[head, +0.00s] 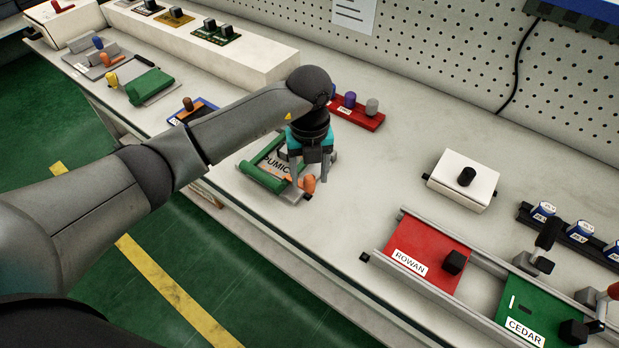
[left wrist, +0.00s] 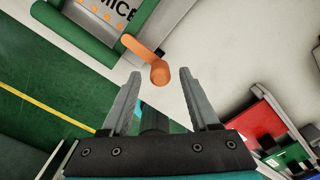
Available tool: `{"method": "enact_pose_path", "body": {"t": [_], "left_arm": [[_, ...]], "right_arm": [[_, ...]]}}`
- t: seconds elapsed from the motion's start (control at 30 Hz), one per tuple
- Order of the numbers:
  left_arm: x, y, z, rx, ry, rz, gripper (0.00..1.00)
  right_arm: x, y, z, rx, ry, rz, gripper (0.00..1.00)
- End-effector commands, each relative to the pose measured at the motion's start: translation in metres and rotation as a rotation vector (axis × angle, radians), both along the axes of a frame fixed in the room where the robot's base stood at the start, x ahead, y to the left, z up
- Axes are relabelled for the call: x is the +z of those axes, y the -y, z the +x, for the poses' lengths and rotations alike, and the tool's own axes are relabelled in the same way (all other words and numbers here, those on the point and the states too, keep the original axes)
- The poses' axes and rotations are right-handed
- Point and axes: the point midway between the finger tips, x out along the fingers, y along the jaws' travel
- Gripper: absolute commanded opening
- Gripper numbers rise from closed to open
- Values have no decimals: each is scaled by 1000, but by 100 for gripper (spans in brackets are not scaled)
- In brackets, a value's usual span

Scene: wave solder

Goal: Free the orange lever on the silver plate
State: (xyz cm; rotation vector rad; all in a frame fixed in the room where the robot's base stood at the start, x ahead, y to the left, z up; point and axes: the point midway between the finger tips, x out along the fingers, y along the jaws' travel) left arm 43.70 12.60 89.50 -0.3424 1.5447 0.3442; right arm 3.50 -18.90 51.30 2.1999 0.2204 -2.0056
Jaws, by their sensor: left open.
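The silver plate (head: 298,196) lies near the front edge of the bench, with a green bar and a label reading "PUMIC" beside my gripper. It also shows at the top of the left wrist view (left wrist: 99,18). The orange lever (head: 309,184) stands at the plate's right end; in the left wrist view its rounded knob (left wrist: 160,72) is ahead of and between my fingertips. My left gripper (head: 309,184) is open and points down around the lever. In the wrist view its fingertips (left wrist: 162,78) straddle the knob without visible contact. My right gripper is not in view.
A red rack with coloured pegs (head: 368,120) stands behind my gripper. To the right are a white box with a black knob (head: 464,180) and rails with the red ROWAN (head: 425,258) and green CEDAR (head: 540,308) plates. Bare bench lies between.

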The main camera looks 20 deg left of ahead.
Motion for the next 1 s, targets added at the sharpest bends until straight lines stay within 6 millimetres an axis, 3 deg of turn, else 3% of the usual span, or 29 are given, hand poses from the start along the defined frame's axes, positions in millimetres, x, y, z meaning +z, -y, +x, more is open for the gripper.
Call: {"method": "enact_pose_path", "body": {"t": [0.17,0.47,1.0], "left_arm": [[-13,0,0,0,0,1,61],[-14,0,0,0,1,0,61],[-14,0,0,0,1,0,1]], "right_arm": [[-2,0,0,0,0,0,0],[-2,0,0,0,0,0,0],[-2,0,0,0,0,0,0]]}}
